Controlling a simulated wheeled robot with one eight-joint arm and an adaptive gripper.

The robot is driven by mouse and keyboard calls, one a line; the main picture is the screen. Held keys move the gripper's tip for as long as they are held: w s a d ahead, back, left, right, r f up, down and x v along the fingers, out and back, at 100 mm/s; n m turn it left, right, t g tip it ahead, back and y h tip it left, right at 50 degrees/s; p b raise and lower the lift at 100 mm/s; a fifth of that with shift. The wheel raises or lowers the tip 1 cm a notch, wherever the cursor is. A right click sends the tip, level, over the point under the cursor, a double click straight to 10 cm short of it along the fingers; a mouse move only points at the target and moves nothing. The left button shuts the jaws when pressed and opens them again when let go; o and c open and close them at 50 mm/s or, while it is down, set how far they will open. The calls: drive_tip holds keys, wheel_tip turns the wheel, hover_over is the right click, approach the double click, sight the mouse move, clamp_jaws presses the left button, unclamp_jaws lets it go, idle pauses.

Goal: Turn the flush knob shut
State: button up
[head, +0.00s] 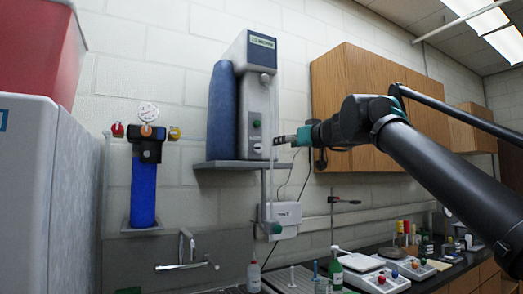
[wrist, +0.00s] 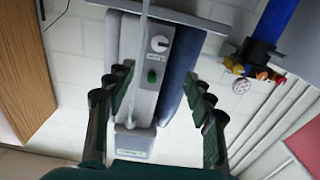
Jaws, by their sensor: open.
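The tall grey and white purifier unit (head: 256,85) stands on a wall shelf. Its front carries a white round knob (wrist: 160,44) with a slot-like pointer, which I take as the flush knob; its label is too small to read. The knob also shows small in the head view (head: 258,149). A green button (wrist: 152,76) sits near it. My gripper (wrist: 160,86) is open and empty, its fingers spread to either side of the unit's front in the wrist view. In the head view my gripper (head: 278,141) is just right of the unit, apart from the knob as far as I can tell.
The shelf (head: 225,164) is under the unit. A clear tube (wrist: 139,60) runs along its front. A blue filter (head: 144,190) hangs left; wooden cabinets (head: 350,75) are right. Below are a small white box (head: 286,212), a faucet (head: 185,250) and a cluttered bench.

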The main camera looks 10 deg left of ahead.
sight(259, 149)
drive_tip(key=x, duration=1.7)
drive_tip(key=shift+w+a, duration=0.15)
drive_tip(key=c, duration=1.1)
drive_tip(key=shift+c, duration=0.2)
